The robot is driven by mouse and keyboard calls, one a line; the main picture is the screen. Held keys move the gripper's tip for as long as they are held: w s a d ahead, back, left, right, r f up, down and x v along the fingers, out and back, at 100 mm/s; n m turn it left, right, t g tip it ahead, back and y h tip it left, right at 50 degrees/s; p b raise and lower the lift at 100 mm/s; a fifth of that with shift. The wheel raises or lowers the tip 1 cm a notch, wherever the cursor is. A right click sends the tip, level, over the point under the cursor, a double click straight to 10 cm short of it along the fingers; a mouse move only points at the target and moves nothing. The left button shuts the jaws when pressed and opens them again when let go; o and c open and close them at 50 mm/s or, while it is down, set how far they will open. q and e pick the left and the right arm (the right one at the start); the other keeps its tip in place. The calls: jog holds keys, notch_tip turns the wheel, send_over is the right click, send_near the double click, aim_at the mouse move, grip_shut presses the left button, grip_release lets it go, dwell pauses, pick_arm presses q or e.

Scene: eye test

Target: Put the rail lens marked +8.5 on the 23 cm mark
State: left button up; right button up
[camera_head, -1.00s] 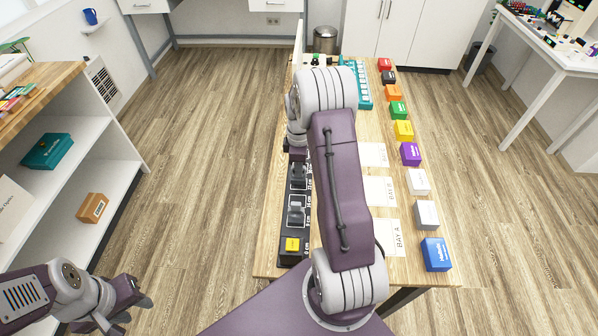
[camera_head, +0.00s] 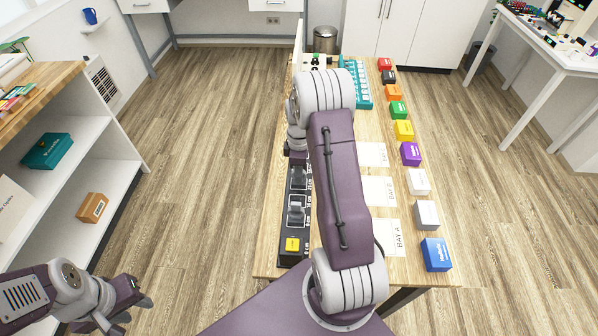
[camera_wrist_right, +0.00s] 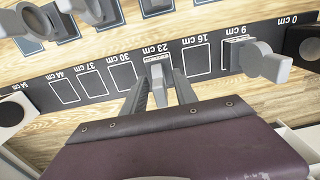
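The black rail (camera_wrist_right: 113,76) with printed cm marks runs across the right wrist view, its numbers upside down; its near part also shows in the head view (camera_head: 291,262). A grey rail lens (camera_wrist_right: 157,84) stands at the 23 cm mark. My right gripper (camera_wrist_right: 161,72) straddles it, its fingers apart on either side, with small gaps seeming to show. A second grey rail lens (camera_wrist_right: 264,62) stands at the 9 cm mark. No power marking is readable on either. My left gripper (camera_head: 133,303) hangs at the lower left of the head view, far from the rail; its finger opening is unclear.
Coloured boxes, such as a blue one (camera_head: 436,254), line the table's right edge. White bay cards (camera_head: 379,190) lie between. A teal rack (camera_head: 364,92) stands farther back. My right arm hides the table's middle.

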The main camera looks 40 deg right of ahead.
notch_tip(320, 180, up, 12)
jog(key=shift+f+p, duration=0.15)
jog(key=shift+p, duration=0.35)
jog(key=s+a+f+m+t, duration=0.1)
jog(key=s+a+f+m, duration=0.2)
jog(key=s+a+m, duration=0.7)
jog(key=s+a, duration=0.4)
jog(key=a, duration=0.4)
jog(key=shift+s+a, duration=0.1)
jog(key=shift+s, duration=0.05)
